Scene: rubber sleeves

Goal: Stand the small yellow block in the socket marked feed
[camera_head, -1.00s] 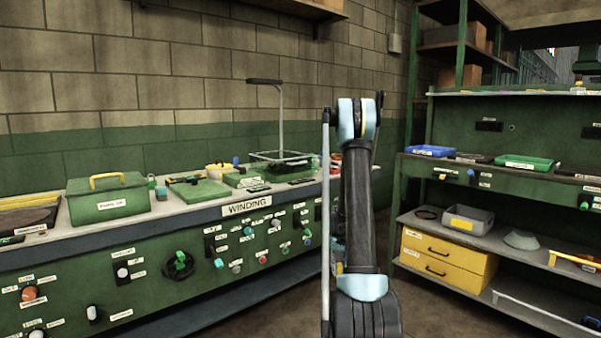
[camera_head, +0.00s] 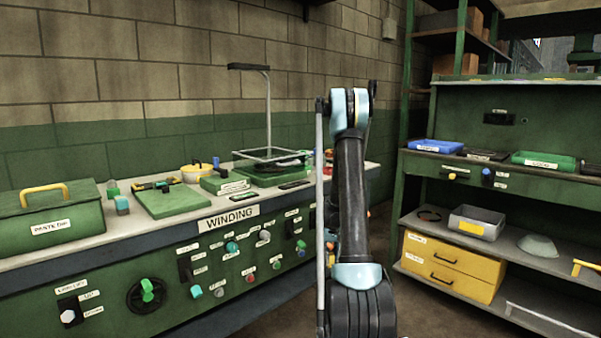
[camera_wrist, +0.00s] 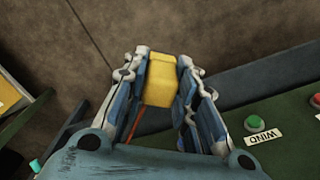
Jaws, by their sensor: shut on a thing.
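My gripper (camera_wrist: 160,92) is shut on the small yellow block (camera_wrist: 161,80), which sits between the two blue-grey fingers in the wrist view. The floor shows behind the block, so it is held in the air. In the head view my arm stands in front and hides the gripper and the block. I cannot make out a socket marked feed in either view.
The green bench marked WINDING (camera_head: 229,218) stands at the left, with knobs on its front. A green box (camera_head: 49,222), a green board (camera_head: 171,202) and a wire stand (camera_head: 268,120) are on top. A shelf unit (camera_head: 520,180) with trays stands at the right. A red button (camera_wrist: 316,100) shows in the wrist view.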

